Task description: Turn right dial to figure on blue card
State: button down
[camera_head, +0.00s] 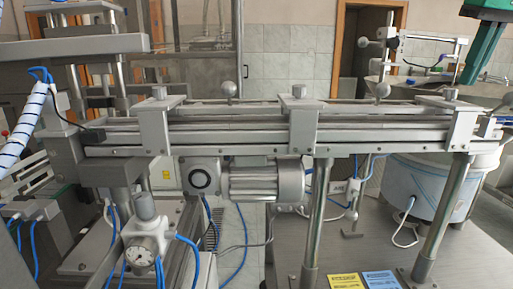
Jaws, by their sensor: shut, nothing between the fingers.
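A blue card (381,281) lies on the grey table plate at the bottom, right of centre, and its print is too small to read. A yellow card (347,282) lies just left of it. A round gauge with a white face (139,254) sits at the lower left, under a grey knob (145,206). A dark round disc (200,179) is on the front of the motor housing under the rail. I cannot tell which of these, if any, is the right dial, and no figure on them is legible. My gripper is not in view.
A long metal conveyor rail (250,133) spans the picture on metal posts (318,220). A silver motor (266,183) hangs below it. A white-blue round bowl (420,190) stands at the right. Blue hoses run at the lower left. The plate around the cards is mostly clear.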

aim_at(450, 93)
jog(key=shift+s+f, duration=0.1)
jog(key=shift+f, duration=1.25)
jog(key=shift+s+a+f, duration=0.1)
jog(key=shift+a, duration=1.05)
jog(key=shift+w+r, duration=0.2)
jog(key=shift+r, duration=0.2)
jog(key=shift+s, duration=0.1)
